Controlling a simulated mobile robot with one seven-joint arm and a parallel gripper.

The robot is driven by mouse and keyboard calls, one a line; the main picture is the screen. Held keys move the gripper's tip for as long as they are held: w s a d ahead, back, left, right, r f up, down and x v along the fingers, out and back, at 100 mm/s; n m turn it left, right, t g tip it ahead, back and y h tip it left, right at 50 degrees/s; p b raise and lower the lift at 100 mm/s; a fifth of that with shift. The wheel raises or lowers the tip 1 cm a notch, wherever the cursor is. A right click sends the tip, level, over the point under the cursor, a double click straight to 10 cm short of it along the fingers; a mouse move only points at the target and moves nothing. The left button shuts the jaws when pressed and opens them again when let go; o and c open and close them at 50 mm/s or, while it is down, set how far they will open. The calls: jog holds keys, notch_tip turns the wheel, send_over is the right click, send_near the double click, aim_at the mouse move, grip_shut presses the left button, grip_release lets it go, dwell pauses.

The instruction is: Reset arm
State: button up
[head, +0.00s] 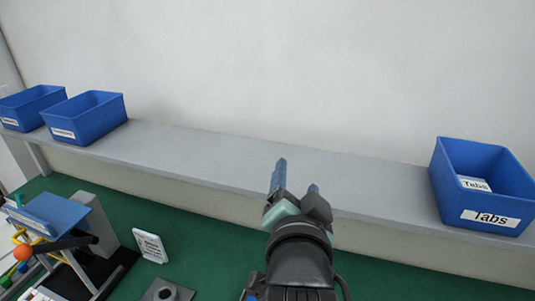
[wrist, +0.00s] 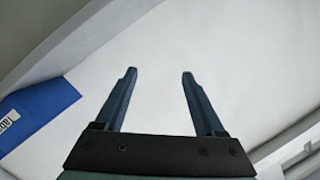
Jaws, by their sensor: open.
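My gripper (head: 297,178) is raised above the green table, in front of the grey shelf in the head view. Its two blue fingers point up and away from me. In the wrist view my gripper (wrist: 158,75) shows both fingers spread apart, with nothing between them but the pale wall behind. It touches nothing that I can see.
A grey shelf (head: 200,153) runs along the wall. A blue "Tabs" bin (head: 490,203) stands on it at right, two blue bins (head: 88,122) (head: 28,112) at left. On the green table (head: 200,240) are a machine with a blue top (head: 55,211), a white sign (head: 150,246) and a grey block (head: 160,291).

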jog(key=s+a+r+n+t, duration=0.1)
jog(key=s+r+n+t, duration=0.2)
jog(key=r, duration=0.6)
jog(key=s+a+r+n+t+y+b, duration=0.1)
jog(key=s+a+r+n+t, duration=0.1)
jog(key=s+r, duration=0.4)
jog(key=s+a+r+n+t, duration=0.1)
jog(key=s+r+n+t, duration=0.2)
jog(key=r, duration=1.1)
jog(key=s+t, duration=0.1)
jog(key=t, duration=0.2)
jog(key=shift+s+a+n, duration=0.15)
jog(key=shift+a+n, duration=0.15)
jog(key=shift+n, duration=0.1)
